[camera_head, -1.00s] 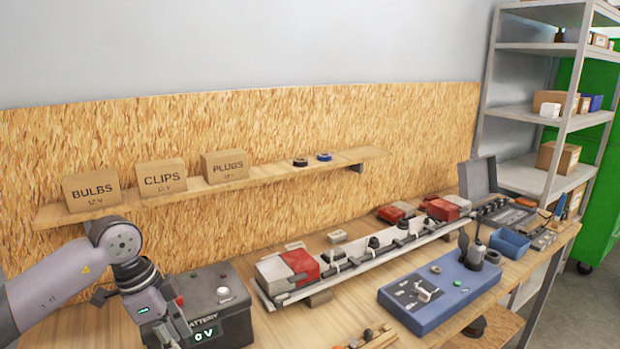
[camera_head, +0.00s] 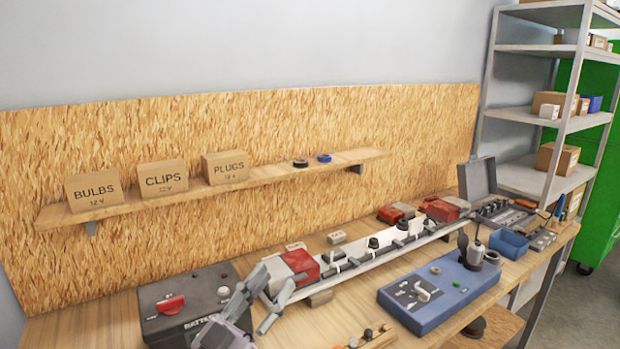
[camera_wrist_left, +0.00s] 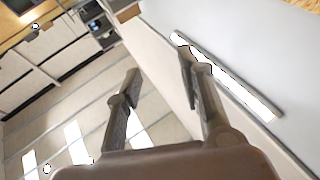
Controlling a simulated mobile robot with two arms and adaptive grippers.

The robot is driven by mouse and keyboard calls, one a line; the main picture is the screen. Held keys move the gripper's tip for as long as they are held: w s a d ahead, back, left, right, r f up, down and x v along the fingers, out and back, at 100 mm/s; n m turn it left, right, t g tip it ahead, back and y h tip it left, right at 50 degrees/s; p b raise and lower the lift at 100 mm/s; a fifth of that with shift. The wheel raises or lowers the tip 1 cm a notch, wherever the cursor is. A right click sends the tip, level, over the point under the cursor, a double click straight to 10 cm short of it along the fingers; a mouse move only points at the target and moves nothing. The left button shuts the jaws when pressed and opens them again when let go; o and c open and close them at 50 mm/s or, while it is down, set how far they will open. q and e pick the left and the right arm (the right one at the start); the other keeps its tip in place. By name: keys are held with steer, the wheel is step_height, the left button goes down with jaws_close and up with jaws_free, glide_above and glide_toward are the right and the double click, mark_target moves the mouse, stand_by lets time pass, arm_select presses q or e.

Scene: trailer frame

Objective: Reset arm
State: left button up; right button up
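My left gripper (camera_head: 256,303) shows at the bottom of the head view, in front of the battery box and the near end of the trailer frame. Its two fingers are spread apart with nothing between them. Most of the left arm is out of the head view. My right gripper is in neither view.
A dark battery box (camera_head: 172,306) with a red knob stands left of the gripper. The long white trailer frame (camera_head: 372,262) with red-and-white lamps lies across the bench. A blue control box (camera_head: 440,290) stands right of it. A shelf (camera_head: 262,178) with labelled cartons is above.

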arm_select(q)
steer(key=a+f+n+y, duration=0.6)
steer(key=a+f+y, duration=0.1)
steer(key=f+y, duration=0.2)
steer(key=s+a+f+g+y, duration=0.1)
steer(key=s+a+f+g, duration=0.1)
steer(key=f, duration=0.4)
steer(key=s+a+f+g+y, duration=0.1)
steer(key=s+a+f+g, duration=0.1)
steer(key=s+f+g, duration=0.2)
steer(key=s+a+f+g+y, duration=0.1)
steer(key=s+a+f+g, duration=0.2)
steer(key=s+f, duration=0.4)
steer(key=shift+f+n+g+y, duration=0.3)
steer(key=shift+n+y, duration=0.1)
steer(key=s+f+m+g, duration=0.2)
steer(key=s+f+g, duration=0.45)
steer(key=s, duration=0.75)
step_height(320, 180, down, 28)
steer(key=s+b, duration=0.1)
steer(key=b, duration=0.2)
steer(key=s+a+f+g+b, duration=0.2)
steer(key=s+a+f, duration=0.1)
steer(key=s+f, duration=1.4)
step_height(320, 180, down, 2)
steer(key=shift+f, duration=0.1)
